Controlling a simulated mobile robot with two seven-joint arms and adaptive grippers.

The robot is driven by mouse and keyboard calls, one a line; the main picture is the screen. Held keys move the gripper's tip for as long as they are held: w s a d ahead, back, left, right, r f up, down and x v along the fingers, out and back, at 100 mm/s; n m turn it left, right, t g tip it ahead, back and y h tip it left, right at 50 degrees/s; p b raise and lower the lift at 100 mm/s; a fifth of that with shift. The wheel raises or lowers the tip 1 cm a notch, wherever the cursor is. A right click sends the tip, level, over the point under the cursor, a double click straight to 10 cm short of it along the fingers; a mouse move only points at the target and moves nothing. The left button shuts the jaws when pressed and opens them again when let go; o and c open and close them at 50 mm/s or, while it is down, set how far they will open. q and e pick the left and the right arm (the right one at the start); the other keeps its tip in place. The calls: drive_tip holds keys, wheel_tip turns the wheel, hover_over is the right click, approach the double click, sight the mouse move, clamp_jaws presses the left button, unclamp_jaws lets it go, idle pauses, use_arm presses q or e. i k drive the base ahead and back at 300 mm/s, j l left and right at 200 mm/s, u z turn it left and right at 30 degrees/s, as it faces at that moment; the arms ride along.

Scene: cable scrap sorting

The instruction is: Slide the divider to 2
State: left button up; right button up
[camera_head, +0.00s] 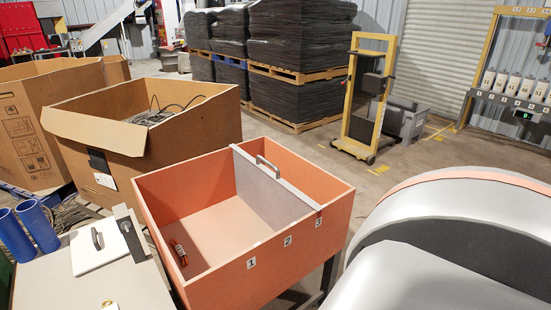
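An orange open-topped bin (224,270) stands in the middle of the view, with labels 1 (251,263), 2 (287,240) and 3 (318,222) along its front wall. Neither of my grippers is in view.
A small red object (178,250) is inside the bin at its left wall. Left of the bin are a table with a white lidded plate (98,252) and blue cylinders (38,227). A cardboard box (205,122) holding cables stands behind. My own grey body part fills the lower right.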

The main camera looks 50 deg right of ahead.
sight(277, 202)
drive_tip(key=l, duration=0.75)
drive_tip(key=k+l, duration=0.1)
drive_tip(key=l, duration=0.7)
